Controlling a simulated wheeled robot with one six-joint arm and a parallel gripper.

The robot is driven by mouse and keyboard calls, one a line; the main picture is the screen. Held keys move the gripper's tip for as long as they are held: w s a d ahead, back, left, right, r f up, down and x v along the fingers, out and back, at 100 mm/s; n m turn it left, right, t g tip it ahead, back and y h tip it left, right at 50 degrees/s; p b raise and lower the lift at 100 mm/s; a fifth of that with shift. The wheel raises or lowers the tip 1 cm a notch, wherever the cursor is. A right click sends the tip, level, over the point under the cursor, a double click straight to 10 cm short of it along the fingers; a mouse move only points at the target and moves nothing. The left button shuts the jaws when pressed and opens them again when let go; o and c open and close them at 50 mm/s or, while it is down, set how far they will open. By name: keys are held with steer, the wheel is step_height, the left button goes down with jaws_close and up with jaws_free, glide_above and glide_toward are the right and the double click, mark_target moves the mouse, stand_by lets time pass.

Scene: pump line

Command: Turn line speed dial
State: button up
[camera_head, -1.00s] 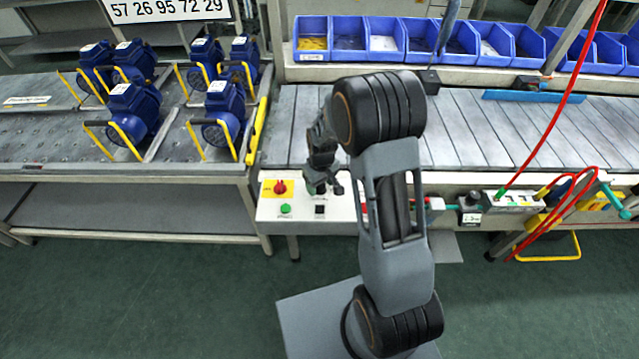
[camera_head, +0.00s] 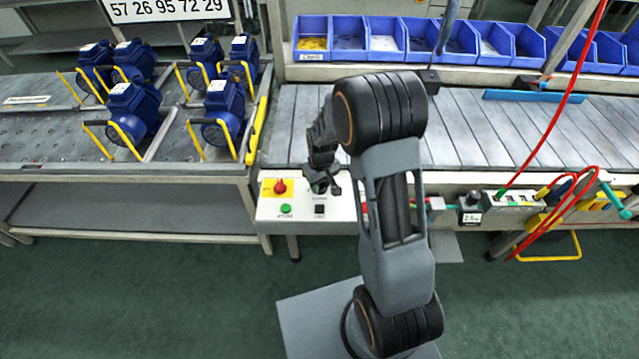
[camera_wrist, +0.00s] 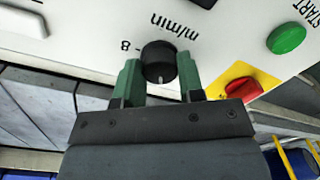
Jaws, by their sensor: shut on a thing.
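The line speed dial (camera_wrist: 159,62) is a round black knob on a white control panel (camera_wrist: 215,30), with the marks "m/min" and "8" near it. My gripper (camera_wrist: 159,80) is shut on it, with one green finger at each side of the knob. In the head view my gripper (camera_head: 322,184) is at the panel (camera_head: 272,211), and the dial is mostly hidden behind it. A light pointer line shows on the knob's face in the wrist view.
The slatted conveyor (camera_head: 470,130) lies behind. Blue pumps (camera_head: 135,108) stand at left.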

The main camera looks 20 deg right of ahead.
mark_target(321, 185)
steer(key=m+b, duration=0.1)
steer(key=m, duration=0.9)
steer(key=shift+m+b, duration=0.35)
steer(key=shift+m, duration=0.05)
stand_by(0.4)
steer(key=o, duration=0.9)
steer(key=r, duration=1.4)
steer(key=shift+s+d, duration=0.15)
steer(key=shift+d, duration=0.05)
steer(key=shift+f, duration=0.1)
